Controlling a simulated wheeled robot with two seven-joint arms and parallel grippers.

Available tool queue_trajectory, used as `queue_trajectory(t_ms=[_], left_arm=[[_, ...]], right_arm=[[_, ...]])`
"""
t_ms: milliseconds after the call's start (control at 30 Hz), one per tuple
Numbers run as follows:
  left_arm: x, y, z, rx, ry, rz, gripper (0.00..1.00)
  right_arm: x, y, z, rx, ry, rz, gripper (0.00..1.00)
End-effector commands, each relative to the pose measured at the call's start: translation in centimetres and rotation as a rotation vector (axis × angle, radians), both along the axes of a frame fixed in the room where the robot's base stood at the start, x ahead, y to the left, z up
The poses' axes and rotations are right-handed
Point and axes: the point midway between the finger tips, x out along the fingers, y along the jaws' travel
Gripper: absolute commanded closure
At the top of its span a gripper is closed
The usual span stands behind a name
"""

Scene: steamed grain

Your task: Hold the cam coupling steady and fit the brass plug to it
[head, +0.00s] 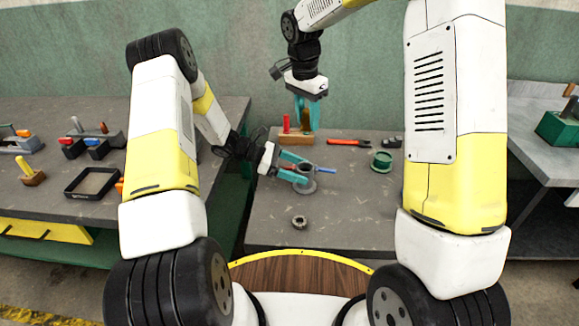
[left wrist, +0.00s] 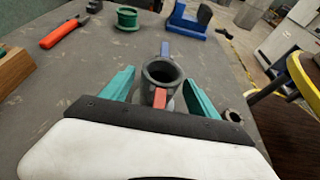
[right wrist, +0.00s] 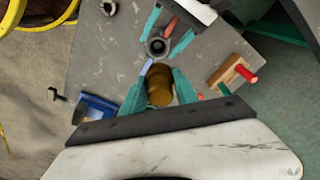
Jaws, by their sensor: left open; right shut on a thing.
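The cam coupling (head: 306,173) is a dark grey, open-topped cup with a blue lever and a red lever, standing upright on the table. It also shows in the left wrist view (left wrist: 160,73). My left gripper (head: 298,167) is open, its teal fingers on either side of the coupling. My right gripper (head: 307,118) is shut on the brass plug (right wrist: 159,86), pointing down above the table, behind the coupling in the head view. In the right wrist view the plug is beside the coupling's mouth (right wrist: 157,46). The plug is hard to make out in the head view.
A red-handled tool (head: 349,142), a green ring (head: 381,160) and a blue holder (left wrist: 189,19) lie farther off. A metal ring (head: 299,222) lies near the front. Table around the ring is clear.

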Motion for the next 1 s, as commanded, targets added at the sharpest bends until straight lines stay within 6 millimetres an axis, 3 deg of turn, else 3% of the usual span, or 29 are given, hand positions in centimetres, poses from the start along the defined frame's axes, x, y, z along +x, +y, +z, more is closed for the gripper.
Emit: queue_trajectory(t_ms=[333,700,867,1000], left_arm=[[0.0,-0.5,-0.2,0.001,-0.001,0.000,0.31],[0.0,-0.5,-0.2,0.001,-0.001,0.000,1.00],[0.0,-0.5,-0.2,0.001,-0.001,0.001,1.00],[0.0,-0.5,-0.2,0.001,-0.001,0.001,1.00]], right_arm=[[0.0,0.0,0.1,0.000,-0.001,0.000,1.00],[0.0,0.0,0.1,0.000,-0.001,0.000,1.00],[0.0,0.0,-0.1,0.000,0.000,0.000,1.00],[0.0,0.0,-2.5,-0.004,0.003,0.000,1.00]])
